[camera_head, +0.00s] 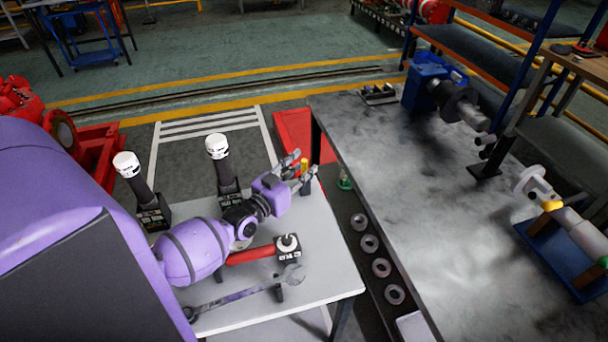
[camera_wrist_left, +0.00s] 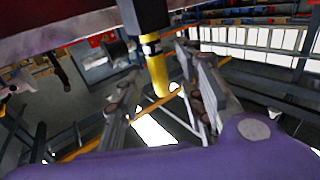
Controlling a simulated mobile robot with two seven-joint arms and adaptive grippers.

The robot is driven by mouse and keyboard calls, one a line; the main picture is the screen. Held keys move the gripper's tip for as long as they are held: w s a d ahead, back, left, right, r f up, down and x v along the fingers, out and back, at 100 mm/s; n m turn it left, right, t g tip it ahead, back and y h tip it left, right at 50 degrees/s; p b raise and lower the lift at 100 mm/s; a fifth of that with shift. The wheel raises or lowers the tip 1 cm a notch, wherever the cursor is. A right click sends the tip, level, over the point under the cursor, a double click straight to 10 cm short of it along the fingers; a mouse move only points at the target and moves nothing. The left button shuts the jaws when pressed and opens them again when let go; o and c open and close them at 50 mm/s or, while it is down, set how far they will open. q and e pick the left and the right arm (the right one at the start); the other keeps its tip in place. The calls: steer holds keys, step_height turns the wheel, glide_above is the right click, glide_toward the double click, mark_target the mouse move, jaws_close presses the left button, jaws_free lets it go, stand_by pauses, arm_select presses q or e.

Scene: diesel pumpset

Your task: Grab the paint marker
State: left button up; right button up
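The paint marker (camera_head: 304,165) shows as a small upright yellow piece near the far right corner of the light table (camera_head: 325,284). A dark block is below it. My left gripper (camera_head: 296,168) is at the marker, with its fingers spread around it. In the left wrist view the yellow end of the marker (camera_wrist_left: 157,76) lies between the two fingers of the gripper (camera_wrist_left: 160,100), with a black part behind it. Gaps show on both sides, so the gripper looks open. Whether the black part is marker body or holder is unclear. My right gripper is not in view.
Two black tools with white tops (camera_head: 217,147) (camera_head: 127,165) stand on the light table. A grey workbench (camera_head: 400,180) is close on the right.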

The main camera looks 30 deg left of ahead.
arm_select(q)
steer(key=shift+w+f, duration=0.1)
steer(key=shift+w, duration=0.65)
steer(key=c, duration=0.5)
jaws_close()
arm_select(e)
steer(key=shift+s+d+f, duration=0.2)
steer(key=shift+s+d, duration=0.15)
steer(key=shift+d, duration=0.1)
